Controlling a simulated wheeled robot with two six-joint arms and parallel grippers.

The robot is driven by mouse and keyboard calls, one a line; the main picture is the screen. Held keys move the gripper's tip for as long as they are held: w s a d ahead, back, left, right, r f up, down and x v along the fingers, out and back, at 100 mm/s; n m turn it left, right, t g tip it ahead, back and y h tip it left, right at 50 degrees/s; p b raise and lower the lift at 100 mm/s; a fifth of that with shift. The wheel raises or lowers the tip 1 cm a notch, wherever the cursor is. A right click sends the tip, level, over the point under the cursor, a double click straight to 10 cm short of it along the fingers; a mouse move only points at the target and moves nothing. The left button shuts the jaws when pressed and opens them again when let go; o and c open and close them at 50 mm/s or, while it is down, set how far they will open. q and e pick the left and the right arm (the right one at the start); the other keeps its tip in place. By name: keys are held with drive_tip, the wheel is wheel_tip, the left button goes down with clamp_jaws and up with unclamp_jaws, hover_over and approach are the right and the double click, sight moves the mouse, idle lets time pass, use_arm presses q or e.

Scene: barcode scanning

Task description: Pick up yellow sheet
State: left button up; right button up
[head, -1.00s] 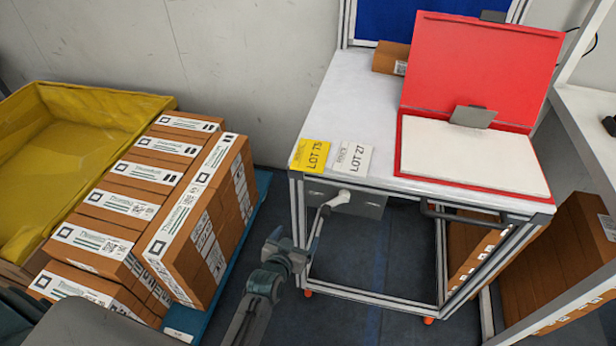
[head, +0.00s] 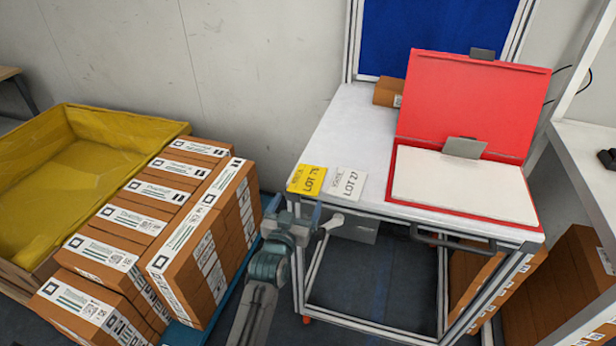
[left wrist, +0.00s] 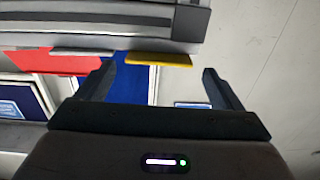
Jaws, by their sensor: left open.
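The yellow sheet (head: 306,179), printed "LOT 75", lies at the front left corner of the white table, its front edge at the table's edge. In the left wrist view the yellow sheet (left wrist: 158,60) shows nearly edge-on as a thin strip, ahead of the jaws and between the two fingers sideways. My left gripper (head: 295,210) is just below and in front of the sheet, close to the table's front edge. In the left wrist view my left gripper (left wrist: 160,82) is open, with nothing between its fingers. My right gripper is in neither view.
A white sheet (head: 347,183), "LOT 27", lies right beside the yellow one. An open red case (head: 465,100) stands on the table (head: 345,125). Stacked brown boxes (head: 180,240) and a yellow bin (head: 60,185) are at left. A shelf stands at right.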

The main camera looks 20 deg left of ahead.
sight(304, 188)
use_arm(q)
drive_tip(key=w, duration=0.3)
drive_tip(key=shift+w+p, duration=0.4)
drive_tip(key=shift+s, duration=0.1)
drive_tip(key=c, duration=0.8)
drive_tip(key=shift+o, duration=0.2)
